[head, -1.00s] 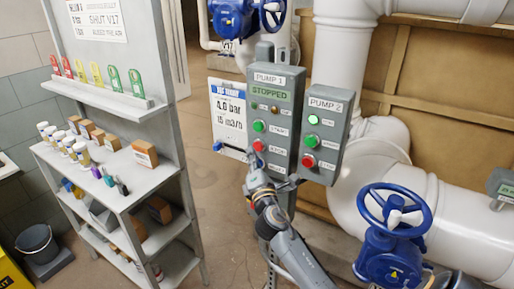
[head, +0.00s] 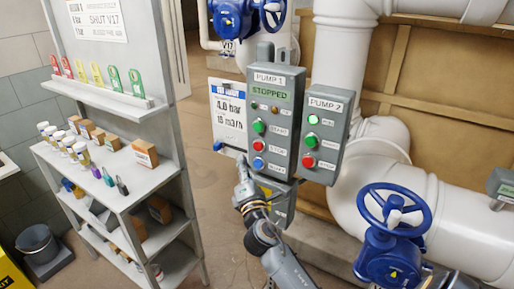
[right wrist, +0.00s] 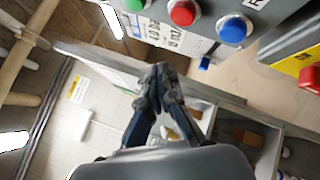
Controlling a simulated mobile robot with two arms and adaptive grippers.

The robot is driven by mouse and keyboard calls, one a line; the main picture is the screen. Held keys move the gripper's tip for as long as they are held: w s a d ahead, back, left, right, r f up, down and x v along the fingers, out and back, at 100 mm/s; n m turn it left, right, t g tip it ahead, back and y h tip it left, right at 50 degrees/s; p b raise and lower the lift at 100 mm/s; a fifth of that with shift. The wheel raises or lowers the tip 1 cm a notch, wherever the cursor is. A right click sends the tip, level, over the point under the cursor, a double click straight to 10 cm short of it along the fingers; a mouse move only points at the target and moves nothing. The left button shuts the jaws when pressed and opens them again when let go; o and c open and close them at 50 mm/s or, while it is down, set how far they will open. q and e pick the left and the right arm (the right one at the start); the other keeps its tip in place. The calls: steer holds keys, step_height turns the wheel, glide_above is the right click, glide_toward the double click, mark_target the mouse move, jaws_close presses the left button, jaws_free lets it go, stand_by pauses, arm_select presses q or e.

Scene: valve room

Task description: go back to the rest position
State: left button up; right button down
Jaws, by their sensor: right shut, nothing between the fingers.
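My right gripper (head: 241,160) is shut and empty in the head view, in front of and below the lower left edge of the PUMP 1 box. The right wrist view shows its closed fingers (right wrist: 160,80) with nothing between them. The grey PUMP 1 box (head: 277,85) reads STOPPED and has a green, a red and a blue button down its front. The gripper stands apart from these buttons. The grey PUMP 2 box (head: 324,130) is to its right. My left gripper is not in view.
A grey shelf unit (head: 150,185) with bottles, boxes and coloured tags stands at the left. A blue handwheel valve (head: 395,215) on white pipes (head: 470,230) is at the right. A white notice (head: 229,110) hangs beside PUMP 1. Bare floor (head: 220,225) lies between shelf and pumps.

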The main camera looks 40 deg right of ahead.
stand_by(0.3)
steer(key=s+a+f+m+g+y, duration=0.1)
steer(key=a+f+m+g+y, duration=0.1)
steer(key=f, duration=1.1)
steer(key=s+a+f+m+g+y, duration=0.1)
steer(key=f+g+y, duration=0.15)
steer(key=f, duration=0.95)
steer(key=s+a+f+m+g+y, duration=0.15)
steer(key=s+f, duration=0.25)
steer(key=f, duration=0.5)
steer(key=s+a+f+m+g, duration=0.2)
steer(key=s+f+g, duration=0.15)
steer(key=f, duration=0.45)
steer(key=s+a+f+m+g+y, duration=0.1)
steer(key=s+a+f+m+g, duration=0.15)
steer(key=s+f, duration=0.65)
steer(key=s+a+f+m+g, duration=0.1)
steer(key=s+f+m+g, duration=0.15)
steer(key=s+f, duration=0.7)
steer(key=s+a+f+m+g, duration=0.1)
steer(key=s+f+m, duration=0.1)
steer(key=s, duration=0.9)
steer(key=s+a+f+m+g+y, duration=0.1)
steer(key=s+f+m+g, duration=0.1)
steer(key=s, duration=1)
steer(key=shift+s+a+f+m, duration=0.15)
steer(key=shift+a+f+m, duration=0.15)
steer(key=shift+f+m, duration=0.6)
